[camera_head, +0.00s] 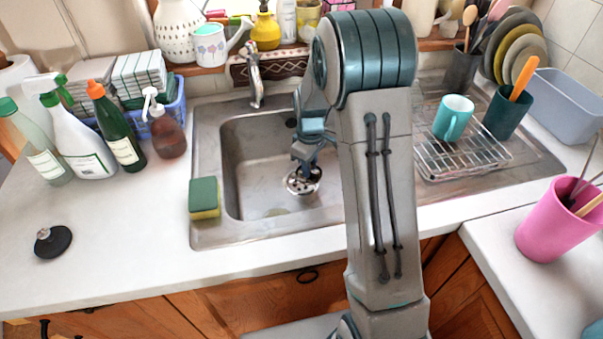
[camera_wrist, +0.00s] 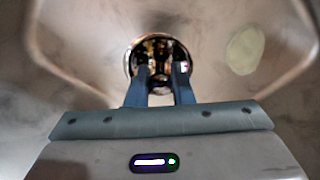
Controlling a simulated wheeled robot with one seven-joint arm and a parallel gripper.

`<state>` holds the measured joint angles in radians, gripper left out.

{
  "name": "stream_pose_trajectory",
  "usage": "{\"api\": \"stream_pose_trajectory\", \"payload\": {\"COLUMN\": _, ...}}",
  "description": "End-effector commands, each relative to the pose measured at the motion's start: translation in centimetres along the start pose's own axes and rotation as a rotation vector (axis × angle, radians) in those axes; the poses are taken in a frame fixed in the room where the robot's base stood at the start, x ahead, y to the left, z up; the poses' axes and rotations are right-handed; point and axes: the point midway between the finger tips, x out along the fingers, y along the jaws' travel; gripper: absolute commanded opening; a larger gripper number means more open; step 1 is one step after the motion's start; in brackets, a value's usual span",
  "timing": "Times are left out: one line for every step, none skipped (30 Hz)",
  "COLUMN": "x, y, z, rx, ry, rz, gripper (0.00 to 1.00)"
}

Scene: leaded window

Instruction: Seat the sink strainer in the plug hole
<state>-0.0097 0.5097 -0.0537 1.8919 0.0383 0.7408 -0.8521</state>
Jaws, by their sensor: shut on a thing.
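The sink strainer (camera_head: 303,181) is a round, shiny metal piece with dark holes, low inside the steel sink basin (camera_head: 243,165). My gripper (camera_head: 305,172) comes down from above and is shut on its middle. In the wrist view the strainer (camera_wrist: 158,47) sits between and beyond the fingertips of my gripper (camera_wrist: 160,82), its rim showing as a dark and bright ring. The plug hole cannot be made out apart from the strainer; the strainer and fingers cover that area. I cannot tell whether the strainer touches the basin floor.
A pale oval patch (camera_wrist: 245,48) lies on the basin floor. A tap (camera_head: 255,80) stands behind the basin. A green and yellow sponge (camera_head: 204,198) sits on the left rim. A black plug (camera_head: 53,241) lies on the left counter. A wire rack (camera_head: 463,155) with a mug is right.

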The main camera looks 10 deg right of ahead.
Motion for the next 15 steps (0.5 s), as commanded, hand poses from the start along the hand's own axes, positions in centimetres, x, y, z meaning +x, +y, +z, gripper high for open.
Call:
{"api": "stream_pose_trajectory", "payload": {"x": 0.6, "y": 0.1, "z": -0.9, "rx": -0.002, "ry": -0.002, "rz": -0.002, "gripper": 0.0}}
{"api": "stream_pose_trajectory", "payload": {"x": 0.8, "y": 0.3, "z": -1.3, "rx": -0.001, "ry": -0.002, "rz": -0.001, "gripper": 0.0}}
{"api": "stream_pose_trajectory", "payload": {"x": 1.1, "y": 0.4, "z": -1.9, "rx": 0.0, "ry": -0.001, "rz": -0.001, "gripper": 0.0}}
{"api": "stream_pose_trajectory", "payload": {"x": 1.3, "y": 0.5, "z": -2.2, "rx": 0.0, "ry": -0.001, "rz": -0.001, "gripper": 0.0}}
{"api": "stream_pose_trajectory", "payload": {"x": 1.5, "y": 0.6, "z": -2.5, "rx": 0.0, "ry": 0.0, "rz": -0.001, "gripper": 0.0}}
{"api": "stream_pose_trajectory", "payload": {"x": 1.6, "y": 0.6, "z": -2.8, "rx": 0.0, "ry": 0.0, "rz": -0.001, "gripper": 0.0}}
{"api": "stream_pose_trajectory", "payload": {"x": 1.8, "y": 0.7, "z": -2.9, "rx": 0.0, "ry": -0.001, "rz": -0.001, "gripper": 0.0}}
{"api": "stream_pose_trajectory", "payload": {"x": 1.9, "y": 0.7, "z": -3.0, "rx": 0.0, "ry": 0.0, "rz": -0.001, "gripper": 0.0}}
{"api": "stream_pose_trajectory", "payload": {"x": 2.0, "y": 0.7, "z": -3.1, "rx": 0.0, "ry": 0.0, "rz": -0.001, "gripper": 0.0}}
{"api": "stream_pose_trajectory", "payload": {"x": 2.1, "y": 0.7, "z": -3.1, "rx": 0.001, "ry": 0.0, "rz": -0.001, "gripper": 0.0}}
{"api": "stream_pose_trajectory", "payload": {"x": 2.3, "y": 0.8, "z": -3.2, "rx": 0.001, "ry": 0.0, "rz": -0.001, "gripper": 0.0}}
{"api": "stream_pose_trajectory", "payload": {"x": 2.6, "y": 0.7, "z": -3.1, "rx": 0.001, "ry": -0.001, "rz": -0.001, "gripper": 0.0}}
{"api": "stream_pose_trajectory", "payload": {"x": 3.0, "y": 0.7, "z": -3.1, "rx": 0.001, "ry": -0.001, "rz": -0.001, "gripper": 0.0}}
{"api": "stream_pose_trajectory", "payload": {"x": 3.4, "y": 0.7, "z": -3.1, "rx": 0.001, "ry": -0.003, "rz": -0.002, "gripper": 0.0}}
{"api": "stream_pose_trajectory", "payload": {"x": 4.0, "y": 0.7, "z": -3.1, "rx": 0.001, "ry": -0.003, "rz": -0.003, "gripper": 0.0}}
